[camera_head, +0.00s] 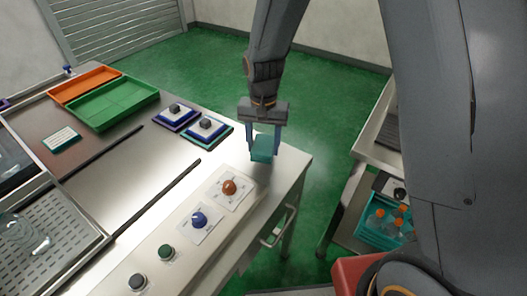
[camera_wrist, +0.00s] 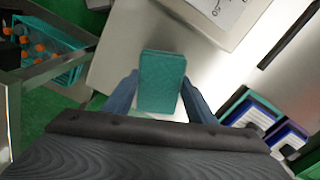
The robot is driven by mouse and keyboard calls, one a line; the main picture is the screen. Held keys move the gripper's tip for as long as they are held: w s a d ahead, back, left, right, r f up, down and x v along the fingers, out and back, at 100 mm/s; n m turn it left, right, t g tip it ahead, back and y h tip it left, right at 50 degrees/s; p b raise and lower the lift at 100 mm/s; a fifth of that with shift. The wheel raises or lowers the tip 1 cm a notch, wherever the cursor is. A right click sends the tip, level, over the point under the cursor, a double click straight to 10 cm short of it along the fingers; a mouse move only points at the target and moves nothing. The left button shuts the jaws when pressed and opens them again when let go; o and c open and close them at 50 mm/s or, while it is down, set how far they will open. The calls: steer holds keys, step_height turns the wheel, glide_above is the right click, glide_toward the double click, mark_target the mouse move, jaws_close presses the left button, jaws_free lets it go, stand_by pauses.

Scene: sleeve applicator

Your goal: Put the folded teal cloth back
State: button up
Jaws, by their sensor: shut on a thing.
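The folded teal cloth (camera_head: 262,150) is a small teal block between the fingers of my gripper (camera_head: 263,143). My gripper is shut on it and holds it over the far right corner of the steel worktop. In the wrist view the cloth (camera_wrist: 162,82) sits between the two blue-grey fingers of my gripper (camera_wrist: 160,97), with the pale worktop behind it. I cannot tell exactly how high it is above the surface.
Two stacked pads with grey blocks (camera_head: 206,127) lie left of my gripper. An orange knob (camera_head: 229,187) and a blue knob (camera_head: 199,219) are nearer. A green tray (camera_head: 112,103) and an orange tray (camera_head: 85,86) stand far left. A teal crate (camera_head: 384,232) holds orange-capped bottles.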

mark_target(263, 146)
steer(key=shift+f, duration=1.65)
steer(key=shift+f, duration=0.15)
steer(key=o, duration=1)
steer(key=shift+o, duration=0.2)
step_height(263, 146, up, 12)
steer(key=shift+r+b, duration=0.2)
steer(key=shift+b, duration=0.75)
steer(key=s+d+f+n, duration=0.1)
steer(key=s+d+n, duration=0.2)
steer(key=s+d, duration=1.2)
steer(key=shift+f+t, duration=0.4)
